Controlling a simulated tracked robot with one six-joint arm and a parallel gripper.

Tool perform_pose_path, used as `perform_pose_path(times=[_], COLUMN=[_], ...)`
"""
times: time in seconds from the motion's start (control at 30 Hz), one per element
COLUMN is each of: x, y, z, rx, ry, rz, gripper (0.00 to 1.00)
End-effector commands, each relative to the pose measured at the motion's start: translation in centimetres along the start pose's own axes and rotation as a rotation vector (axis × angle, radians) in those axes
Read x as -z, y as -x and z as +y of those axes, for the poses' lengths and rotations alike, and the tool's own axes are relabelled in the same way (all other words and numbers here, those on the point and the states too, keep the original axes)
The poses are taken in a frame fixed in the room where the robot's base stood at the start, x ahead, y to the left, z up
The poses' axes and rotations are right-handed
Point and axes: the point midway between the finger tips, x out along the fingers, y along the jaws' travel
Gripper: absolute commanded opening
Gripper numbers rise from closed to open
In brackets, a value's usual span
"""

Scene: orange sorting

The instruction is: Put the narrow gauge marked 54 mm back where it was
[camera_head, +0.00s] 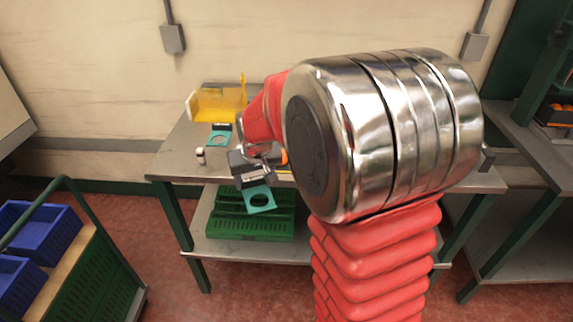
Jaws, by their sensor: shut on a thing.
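My gripper (256,182) is shut on a teal gauge (262,210), a flat plate with a round hole. It holds the plate tilted downward, in front of the table's front edge and above the lower shelf in this view. A second teal gauge (211,140) with a hole and a black block at its back end lies on the table top, to the left of and behind my gripper. No marking can be read on either gauge, so I cannot tell which is 54 mm. My arm hides the middle and right of the table.
A yellow holder (216,103) stands at the back of the metal table (172,160). A small white jar with a dark lid (200,156) stands near its front left. A green crate (232,227) sits on the lower shelf. Blue crates (45,232) are on a cart at left.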

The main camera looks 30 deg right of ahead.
Motion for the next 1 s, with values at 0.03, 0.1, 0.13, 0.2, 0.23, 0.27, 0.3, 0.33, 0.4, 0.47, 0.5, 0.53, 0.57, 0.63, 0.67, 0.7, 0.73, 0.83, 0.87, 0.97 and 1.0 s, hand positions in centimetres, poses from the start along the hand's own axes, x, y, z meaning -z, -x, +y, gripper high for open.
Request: perform_pose_path(times=[0.03, 0.1, 0.13, 0.2, 0.23, 0.27, 0.3, 0.33, 0.4, 0.47, 0.5, 0.53, 0.57, 0.63, 0.67, 0.7, 0.73, 0.83, 0.87, 0.97, 1.0], x=[-0.3, -0.8, -1.0, -1.5, -1.8, -1.9, -2.1, -2.3, -2.5, -2.6, -2.6, -2.6, -2.6, -2.6, -2.6, -2.6, -2.6, -2.6, -2.6, -2.6, -2.6], y=[-0.9, -2.0, -2.4, -3.2, -3.5, -3.7, -3.9, -4.0, -4.3, -4.3, -4.3, -4.3, -4.3, -4.3, -4.3, -4.3, -4.3, -4.3, -4.3, -4.3, -4.3], z=[-2.1, -4.5, -5.5, -7.5, -8.3, -8.9, -9.6, -10.0, -10.6, -10.8, -10.8, -10.8, -10.8, -10.8, -10.7, -10.7, -10.7, -10.7, -10.7, -10.8, -10.9], rx=[0.014, 0.031, 0.038, 0.052, 0.057, 0.062, 0.067, 0.07, 0.074, 0.075, 0.076, 0.076, 0.075, 0.075, 0.075, 0.075, 0.075, 0.075, 0.075, 0.076, 0.076], ry=[0.035, 0.076, 0.093, 0.126, 0.139, 0.149, 0.161, 0.168, 0.178, 0.182, 0.182, 0.182, 0.182, 0.181, 0.181, 0.181, 0.181, 0.181, 0.181, 0.183, 0.183], rz=[-0.003, -0.004, -0.004, -0.002, -0.002, -0.002, 0.0, 0.0, 0.0, 0.0, 0.001, 0.001, 0.001, 0.001, 0.001, 0.001, 0.001, 0.001, 0.001, 0.001, 0.001], gripper=[0.38, 0.38, 0.38, 0.38, 0.38, 0.38, 0.38, 0.38, 0.38, 0.38, 0.38, 0.38, 0.38, 0.38, 0.38, 0.38, 0.38, 0.38, 0.38, 0.38, 0.38])
